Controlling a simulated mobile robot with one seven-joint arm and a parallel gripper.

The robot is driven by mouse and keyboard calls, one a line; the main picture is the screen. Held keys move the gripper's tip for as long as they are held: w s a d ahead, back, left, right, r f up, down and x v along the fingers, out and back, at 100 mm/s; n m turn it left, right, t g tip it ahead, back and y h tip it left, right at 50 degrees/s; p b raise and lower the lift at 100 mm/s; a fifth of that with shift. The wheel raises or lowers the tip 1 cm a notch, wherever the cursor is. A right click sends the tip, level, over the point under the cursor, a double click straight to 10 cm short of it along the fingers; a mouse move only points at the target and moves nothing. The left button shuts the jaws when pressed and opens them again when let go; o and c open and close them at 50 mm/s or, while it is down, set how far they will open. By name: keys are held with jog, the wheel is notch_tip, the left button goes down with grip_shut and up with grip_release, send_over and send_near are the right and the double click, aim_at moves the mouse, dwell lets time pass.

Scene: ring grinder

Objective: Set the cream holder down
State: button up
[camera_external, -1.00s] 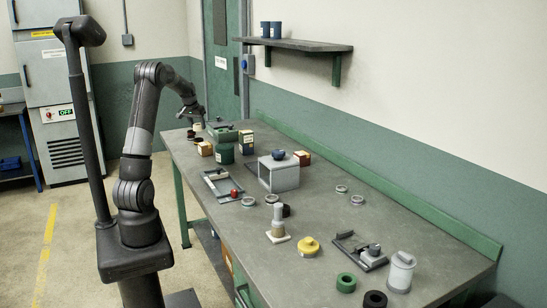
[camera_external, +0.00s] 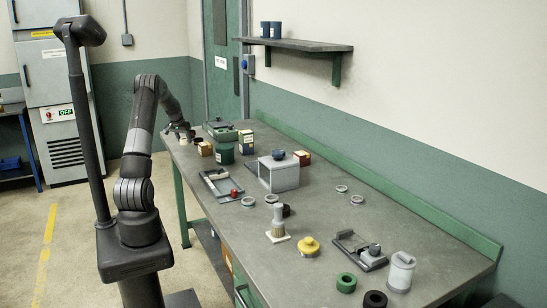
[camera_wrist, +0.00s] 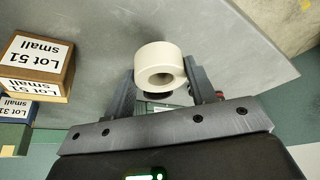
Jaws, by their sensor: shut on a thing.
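The cream holder (camera_wrist: 152,58) is a short, thick pale cylinder with a round hole in its end face. In the wrist view it sits between the two fingers of my gripper (camera_wrist: 160,80), which is shut on it. In the external view my gripper (camera_external: 180,129) is low at the far end of the workbench (camera_external: 330,215), beside the small boxes. The holder is small and partly hidden there. I cannot tell whether its underside touches the bench top.
A Lot 51 box (camera_wrist: 35,65) stands close to the gripper, with a Lot 31 box (camera_wrist: 16,108) beside it. Bare bench surrounds the holder; the bench edge is close.

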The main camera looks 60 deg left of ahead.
aim_at(183, 139)
jog(key=shift+f, duration=1.5)
jog(key=shift+f, duration=0.1)
jog(key=o, duration=1)
jog(key=v, duration=1.2)
jog(key=shift+w, duration=0.1)
